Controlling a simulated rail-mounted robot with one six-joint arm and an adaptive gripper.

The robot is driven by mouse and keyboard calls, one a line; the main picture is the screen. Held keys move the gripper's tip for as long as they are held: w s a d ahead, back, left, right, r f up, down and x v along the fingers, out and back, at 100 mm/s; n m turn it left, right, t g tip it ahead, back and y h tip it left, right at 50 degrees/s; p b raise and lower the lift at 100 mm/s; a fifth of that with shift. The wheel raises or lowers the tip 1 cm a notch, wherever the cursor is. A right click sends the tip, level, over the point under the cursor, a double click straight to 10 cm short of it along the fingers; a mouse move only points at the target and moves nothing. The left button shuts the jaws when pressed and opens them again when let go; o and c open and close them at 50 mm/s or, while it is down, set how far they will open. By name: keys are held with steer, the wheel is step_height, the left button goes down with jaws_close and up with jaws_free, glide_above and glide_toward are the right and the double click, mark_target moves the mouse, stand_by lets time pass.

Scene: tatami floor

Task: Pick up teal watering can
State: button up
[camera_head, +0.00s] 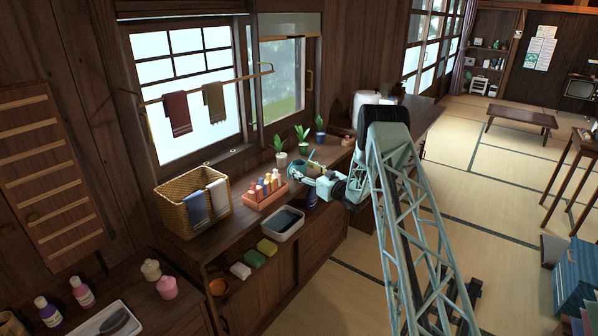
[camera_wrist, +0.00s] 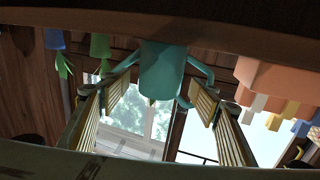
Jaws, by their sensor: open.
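The teal watering can (camera_wrist: 162,72) is in the middle of the wrist view, which looks upside down, with a curved handle or spout part on each side. My gripper (camera_wrist: 160,100) is open, its two ribbed fingers spread to either side of the can. I cannot tell whether they touch it. In the head view the can (camera_head: 296,169) stands on the wooden counter below the window, partly hidden by my gripper (camera_head: 311,183), which reaches in from the right.
A terracotta caddy of bottles (camera_head: 265,191) stands just left of the can. Potted plants (camera_head: 281,158) stand behind it. A towel rail (camera_head: 238,82) crosses the window.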

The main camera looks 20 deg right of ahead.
steer(key=c, duration=1.1)
steer(key=shift+o, duration=0.2)
steer(key=shift+r, duration=0.2)
steer(key=shift+r+p, duration=0.45)
steer(key=shift+r, duration=1.25)
steer(key=s+a+p, duration=0.1)
steer(key=s+a, duration=0.1)
steer(key=s, duration=0.5)
steer(key=s+a+r, duration=0.1)
steer(key=s, duration=0.7)
steer(key=shift+s+a+r+p, duration=0.15)
steer(key=shift+s+a+p, duration=0.15)
steer(key=shift+a+p, duration=0.1)
